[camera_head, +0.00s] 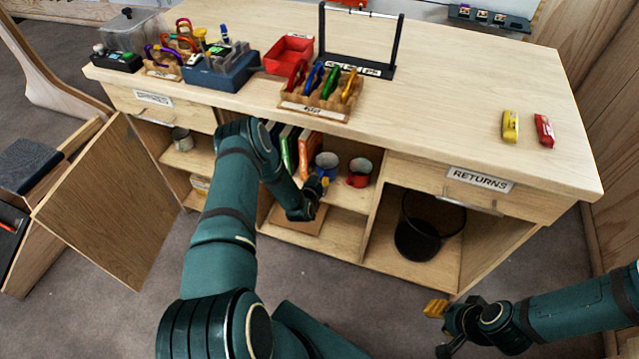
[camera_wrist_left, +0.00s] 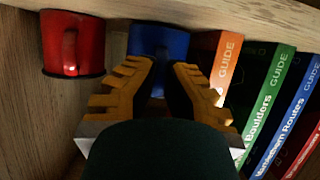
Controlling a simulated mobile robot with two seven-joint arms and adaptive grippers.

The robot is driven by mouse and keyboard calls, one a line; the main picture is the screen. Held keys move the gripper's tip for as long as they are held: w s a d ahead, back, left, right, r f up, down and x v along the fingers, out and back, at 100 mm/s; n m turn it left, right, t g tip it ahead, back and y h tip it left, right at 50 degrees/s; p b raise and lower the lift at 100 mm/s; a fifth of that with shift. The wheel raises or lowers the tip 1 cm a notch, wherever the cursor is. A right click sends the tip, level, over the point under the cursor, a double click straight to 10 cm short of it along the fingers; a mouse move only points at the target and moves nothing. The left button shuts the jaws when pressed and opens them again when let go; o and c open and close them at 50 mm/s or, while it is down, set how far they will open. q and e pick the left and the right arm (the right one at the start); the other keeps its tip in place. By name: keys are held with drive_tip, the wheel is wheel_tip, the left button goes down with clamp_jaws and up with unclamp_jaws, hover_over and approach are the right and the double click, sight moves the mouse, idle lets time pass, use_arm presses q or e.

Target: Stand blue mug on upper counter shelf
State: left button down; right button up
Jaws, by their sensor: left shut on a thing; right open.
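The blue mug (camera_head: 327,161) is upright in the counter's middle compartment, on or just above the upper shelf (camera_head: 349,196), between the books and a red mug. My left gripper (camera_head: 322,184) reaches in from the front and is shut on the blue mug. In the left wrist view its yellow fingers (camera_wrist_left: 159,72) close at the near side of the blue mug (camera_wrist_left: 158,38), hiding its handle area. I cannot tell whether the mug touches the shelf. My right gripper (camera_head: 437,309) is open and empty, low in front of the counter.
The red mug (camera_head: 360,172) stands close by, left of the blue mug in the left wrist view (camera_wrist_left: 73,44). Guide books (camera_head: 309,152) stand on the other side. A dark bucket (camera_head: 428,226) is in the right compartment. An open door (camera_head: 108,211) juts out at left.

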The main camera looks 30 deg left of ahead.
use_arm(q)
drive_tip(key=shift+f, duration=0.15)
drive_tip(key=c, duration=1.1)
unclamp_jaws()
drive_tip(key=shift+c, duration=0.2)
